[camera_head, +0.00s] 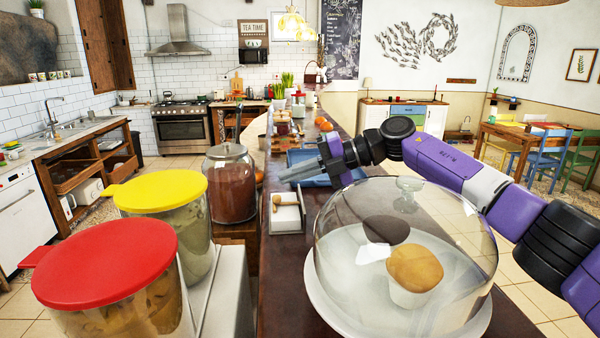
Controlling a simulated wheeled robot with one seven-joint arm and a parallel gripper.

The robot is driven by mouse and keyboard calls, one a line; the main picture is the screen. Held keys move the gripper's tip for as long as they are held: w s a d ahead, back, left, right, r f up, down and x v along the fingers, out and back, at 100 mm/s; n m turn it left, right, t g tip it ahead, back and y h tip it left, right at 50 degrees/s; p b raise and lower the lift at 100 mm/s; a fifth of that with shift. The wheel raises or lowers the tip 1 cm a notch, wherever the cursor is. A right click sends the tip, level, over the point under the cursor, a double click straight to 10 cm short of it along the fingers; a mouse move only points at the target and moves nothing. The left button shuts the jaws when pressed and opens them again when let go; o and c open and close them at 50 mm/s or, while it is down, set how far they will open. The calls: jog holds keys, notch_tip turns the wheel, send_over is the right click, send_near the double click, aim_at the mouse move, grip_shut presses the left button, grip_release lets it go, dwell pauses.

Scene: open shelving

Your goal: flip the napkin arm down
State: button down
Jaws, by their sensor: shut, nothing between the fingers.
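A small white holder (287,222), which looks like the napkin holder, sits on the dark counter just left of the glass dome. A small light-brown piece (277,201) shows at its left end, with a thin upright white part at its right. I cannot clearly tell which part is the napkin arm or how it is tilted. My gripper (284,175) is shut and empty. It points left, above and behind the holder in the picture, with no visible contact. My purple arm comes in from the right, over the dome.
A glass dome (340,235) covers cakes at the front right. Jars with red (105,262) and yellow (160,190) lids and a lidded brown jar (231,188) stand at left. A blue tray (300,157) lies behind my gripper. Bare counter shows in front of the holder.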

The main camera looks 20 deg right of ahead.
aim_at(277, 197)
jog(key=shift+x, duration=1)
jog(key=shift+w+a+f+p, duration=0.1)
jog(key=shift+a+f+p, duration=0.4)
jog(key=shift+a, duration=0.3)
jog(key=shift+w+a+f+g+h, duration=0.1)
jog(key=shift+a+f+g+h, duration=0.25)
jog(key=shift+h, duration=0.35)
jog(key=shift+f, duration=0.1)
jog(key=shift+p, duration=0.3)
notch_tip(277, 197, up, 14)
jog(key=s+a, duration=0.1)
jog(key=a, duration=0.1)
jog(key=shift+f, duration=0.1)
